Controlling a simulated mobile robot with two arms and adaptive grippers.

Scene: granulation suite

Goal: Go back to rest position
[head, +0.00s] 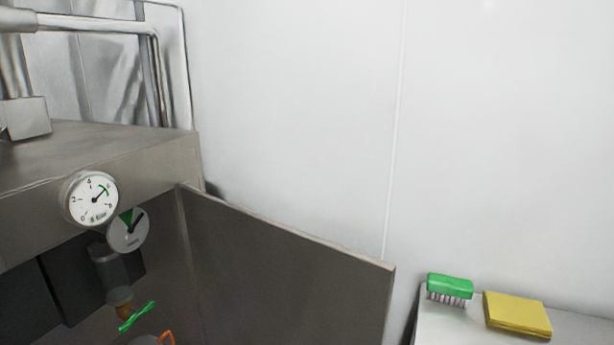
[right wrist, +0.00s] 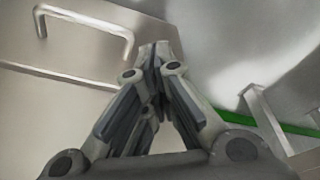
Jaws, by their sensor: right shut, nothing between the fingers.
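My right gripper (right wrist: 155,58) shows in the right wrist view with its fingertips together and nothing between them. It points toward a pale metal panel with a bar handle (right wrist: 98,22) at the upper left of that view. The gripper appears apart from the handle. Neither gripper shows in the head view, and my left gripper is not in any frame.
A steel machine with a pressure gauge (head: 92,198), a second dial (head: 128,230) and a green-handled valve (head: 137,316) stands at left. A metal door panel (head: 290,270) juts out from it.

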